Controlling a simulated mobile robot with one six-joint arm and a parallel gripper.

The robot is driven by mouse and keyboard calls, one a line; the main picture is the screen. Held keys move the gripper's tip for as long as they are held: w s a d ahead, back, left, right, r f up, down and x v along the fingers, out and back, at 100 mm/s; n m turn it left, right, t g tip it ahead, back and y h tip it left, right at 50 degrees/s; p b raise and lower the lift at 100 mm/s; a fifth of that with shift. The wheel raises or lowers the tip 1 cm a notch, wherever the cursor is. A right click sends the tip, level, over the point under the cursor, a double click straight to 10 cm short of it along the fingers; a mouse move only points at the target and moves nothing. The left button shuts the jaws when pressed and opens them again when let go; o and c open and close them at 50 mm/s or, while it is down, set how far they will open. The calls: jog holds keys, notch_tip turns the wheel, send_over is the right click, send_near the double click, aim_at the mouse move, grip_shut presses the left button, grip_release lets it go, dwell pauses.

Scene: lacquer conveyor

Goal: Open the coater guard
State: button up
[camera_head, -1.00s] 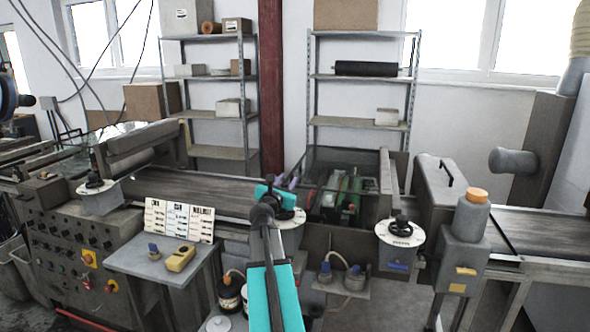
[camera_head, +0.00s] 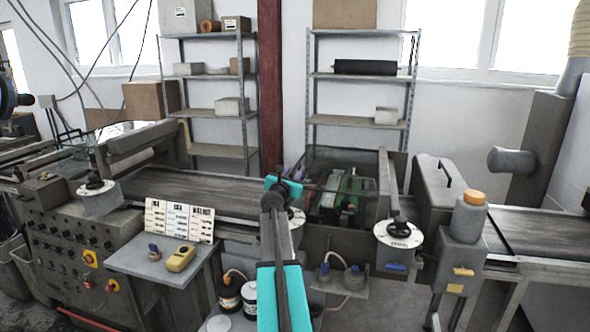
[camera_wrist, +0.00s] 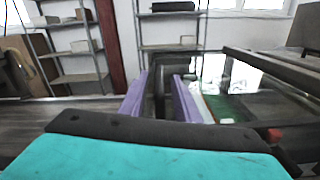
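The coater guard (camera_head: 345,158) is a see-through, dark-edged cover over the coater in the middle of the line. It looks closed over the green and red parts beneath. In the wrist view, its glassy panel (camera_wrist: 232,78) lies ahead and to the right of my fingers. My gripper (camera_head: 298,174) is at the guard's left side in the head view, partly hidden by my teal wrist. In the wrist view, its two purple fingers (camera_wrist: 163,98) stand apart. A dark shape shows between them; I cannot tell whether it is part of the guard or whether they touch it.
A dark belt (camera_head: 195,190) runs left of the coater. A white dial with a black knob (camera_head: 399,232) stands at its front right. A side table (camera_head: 150,262) holds cards and a yellow device. Bottles (camera_head: 230,293) stand below. Shelves (camera_head: 358,123) stand behind.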

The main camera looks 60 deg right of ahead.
aim_at(296, 167)
jog(key=shift+p+x, duration=0.3)
jog(key=shift+x, duration=1.65)
grip_shut()
